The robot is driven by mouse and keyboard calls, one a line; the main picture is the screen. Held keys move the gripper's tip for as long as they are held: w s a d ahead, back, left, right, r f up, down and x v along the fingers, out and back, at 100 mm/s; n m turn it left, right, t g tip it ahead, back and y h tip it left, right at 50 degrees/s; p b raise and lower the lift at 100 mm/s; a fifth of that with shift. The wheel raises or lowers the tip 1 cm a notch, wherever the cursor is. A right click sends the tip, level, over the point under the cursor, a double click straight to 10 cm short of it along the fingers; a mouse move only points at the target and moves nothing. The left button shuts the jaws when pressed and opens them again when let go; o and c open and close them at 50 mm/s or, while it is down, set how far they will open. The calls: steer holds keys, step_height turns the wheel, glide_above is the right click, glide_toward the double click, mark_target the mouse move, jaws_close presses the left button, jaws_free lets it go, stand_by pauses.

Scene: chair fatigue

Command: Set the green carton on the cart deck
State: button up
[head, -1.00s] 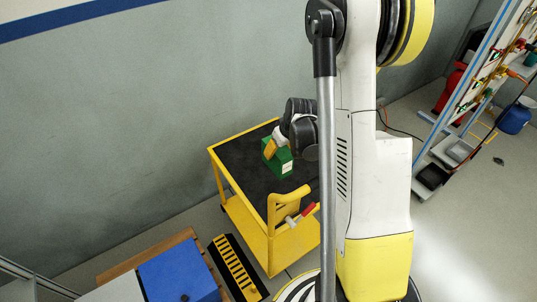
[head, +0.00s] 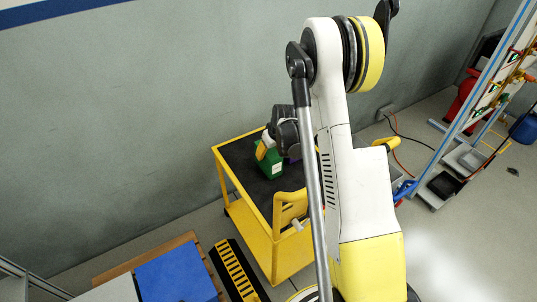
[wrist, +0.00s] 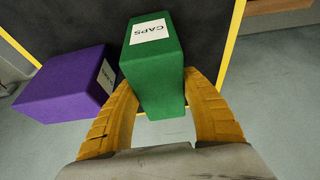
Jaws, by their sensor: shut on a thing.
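The green carton (wrist: 155,70) with a white CAPS label is between the two yellow fingers of my gripper (wrist: 158,88) in the wrist view. My gripper is shut on it. In the head view the green carton (head: 269,163) is over the dark deck of the yellow cart (head: 256,200), toward its far part. I cannot tell whether its base touches the deck. My gripper (head: 262,150) reaches it from above, and its wrist hides part of the deck.
A purple carton (wrist: 68,85) labelled CAPS is close to the left of the green one in the wrist view. The cart's yellow handle (head: 290,207) rises at the near side. A grey wall is behind the cart. The deck's front left is clear.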

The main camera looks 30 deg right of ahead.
steer(key=o, duration=1.4)
steer(key=shift+f, duration=0.1)
steer(key=shift+c, duration=0.2)
steer(key=p+v, duration=0.4)
steer(key=v, duration=0.8)
steer(key=shift+w+p, duration=0.1)
steer(key=shift+p, duration=0.3)
steer(key=s+a+r, duration=0.4)
steer(key=a+r, duration=0.2)
steer(key=r, duration=0.5)
steer(key=s+a+r+t, duration=0.1)
steer(key=s+a+r, duration=0.4)
steer(key=s, duration=0.4)
steer(key=s+a+r+t, duration=0.1)
steer(key=s+a+r, duration=0.4)
steer(key=s+a, duration=0.2)
steer(key=s, duration=0.2)
steer(key=shift+s+a+t, duration=0.3)
steer(key=shift+s, duration=0.1)
